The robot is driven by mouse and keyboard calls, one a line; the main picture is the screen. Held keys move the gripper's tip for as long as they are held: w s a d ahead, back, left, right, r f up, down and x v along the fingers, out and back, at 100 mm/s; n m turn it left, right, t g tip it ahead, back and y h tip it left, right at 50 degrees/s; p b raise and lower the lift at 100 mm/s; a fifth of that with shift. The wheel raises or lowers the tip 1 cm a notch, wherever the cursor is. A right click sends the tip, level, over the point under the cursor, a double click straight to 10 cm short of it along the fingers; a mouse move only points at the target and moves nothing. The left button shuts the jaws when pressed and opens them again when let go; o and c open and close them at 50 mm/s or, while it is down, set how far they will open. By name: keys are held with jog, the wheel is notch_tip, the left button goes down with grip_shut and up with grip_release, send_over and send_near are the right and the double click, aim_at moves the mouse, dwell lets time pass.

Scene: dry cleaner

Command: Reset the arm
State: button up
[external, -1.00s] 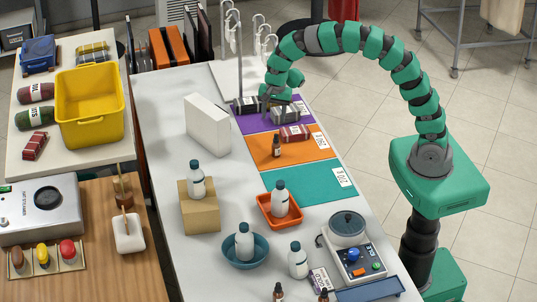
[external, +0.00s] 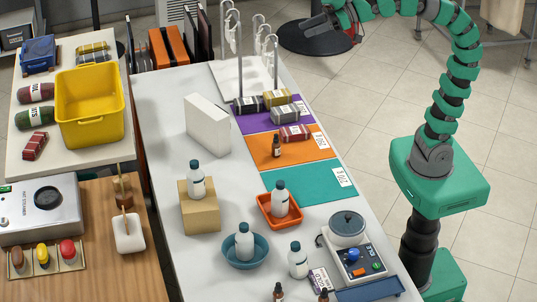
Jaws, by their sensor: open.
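My gripper (external: 317,23) is open and empty at the top of the external view. It hangs raised beyond the table's far right edge, clear of everything on the table. My green arm curves up from its base, and its top is cut off by the picture's edge. On the purple mat (external: 262,127) lie a dark rolled bundle (external: 247,105), an olive-yellow bundle (external: 277,98) and a grey bundle (external: 285,115).
An orange mat (external: 258,152) holds a red bundle (external: 297,133) and a dropper bottle (external: 276,146). The teal mat (external: 300,185) is bare. A white hook stand (external: 228,72) rises behind the mats. A scale (external: 352,255) stands at the front right.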

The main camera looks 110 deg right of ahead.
jog(key=s+r, duration=0.1)
jog(key=s+a+r+n, duration=0.1)
jog(key=s+a+r+n+t, duration=0.1)
jog(key=shift+r+y, duration=0.35)
jog(key=shift+y, duration=0.05)
dwell(1.0)
